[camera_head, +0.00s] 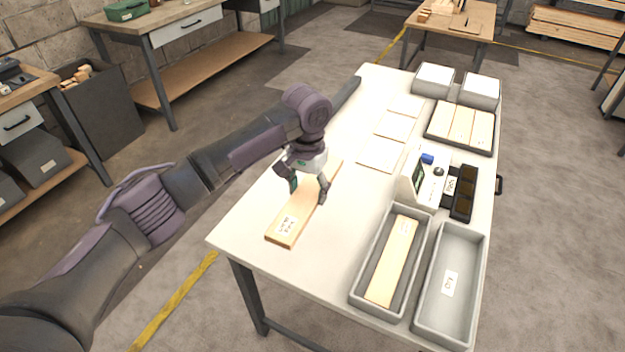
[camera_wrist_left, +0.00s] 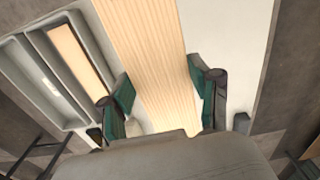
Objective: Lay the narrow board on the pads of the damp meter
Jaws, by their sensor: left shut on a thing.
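A narrow pale wooden board (camera_head: 296,216) with a white label lies lengthwise at the left edge of the white table. My left gripper (camera_head: 308,192) is shut on this board, with one finger at each long side. In the left wrist view the board (camera_wrist_left: 150,50) runs between the two green-padded fingers. Whether the board is slightly off the tabletop I cannot tell. The damp meter (camera_head: 432,186) stands right of the middle of the table, a white unit with a screen and dark pads (camera_head: 463,194) on its right. Nothing lies on the pads. My right gripper is not in view.
Two long grey trays stand at the near right: one (camera_head: 359,278) holds another board, the other (camera_head: 477,285) is empty. A dark tray (camera_head: 459,149) of boards and two grey boxes (camera_head: 433,80) stand farther back. Flat pale rectangles (camera_head: 381,154) mark the table between.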

